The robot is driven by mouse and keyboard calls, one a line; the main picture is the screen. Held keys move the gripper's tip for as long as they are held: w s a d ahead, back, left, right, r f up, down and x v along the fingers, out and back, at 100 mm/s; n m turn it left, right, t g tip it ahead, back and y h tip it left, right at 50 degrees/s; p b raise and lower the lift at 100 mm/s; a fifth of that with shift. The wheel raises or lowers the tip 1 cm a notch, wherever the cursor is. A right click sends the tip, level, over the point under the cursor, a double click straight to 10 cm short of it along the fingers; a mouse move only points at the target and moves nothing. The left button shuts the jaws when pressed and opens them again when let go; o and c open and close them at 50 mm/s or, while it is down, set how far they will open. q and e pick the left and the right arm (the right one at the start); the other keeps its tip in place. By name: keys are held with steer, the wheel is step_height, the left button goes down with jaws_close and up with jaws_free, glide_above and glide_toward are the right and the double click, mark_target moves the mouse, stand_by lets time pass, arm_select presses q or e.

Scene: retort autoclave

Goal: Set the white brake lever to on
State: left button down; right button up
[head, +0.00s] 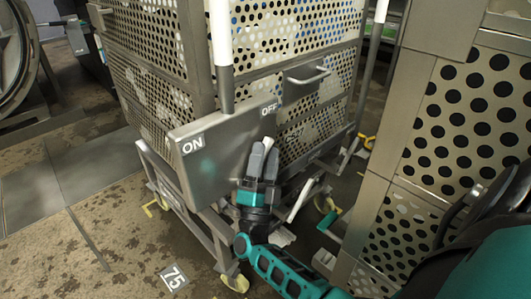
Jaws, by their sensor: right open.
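My right gripper (264,158) is in front of the lower right part of the grey brake plate (225,157), just under its OFF mark. Its two grey fingers point up and are apart. A small white tip (268,142), which looks like the end of the white brake lever, shows between the fingertips on the OFF side. Most of the lever is hidden by the gripper, so I cannot tell whether the fingers touch it. The ON mark (193,146) is on the left of the plate, clear of the gripper. My left gripper is not in view.
The perforated basket cart (170,94) stands behind the plate. A white-topped post (221,35) rises at its near corner. A perforated metal cabinet (423,136) stands close on the right of my arm. Open floor (122,228) with a "75" marker (173,277) lies at the left.

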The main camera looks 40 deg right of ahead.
jaws_close()
stand_by(0.4)
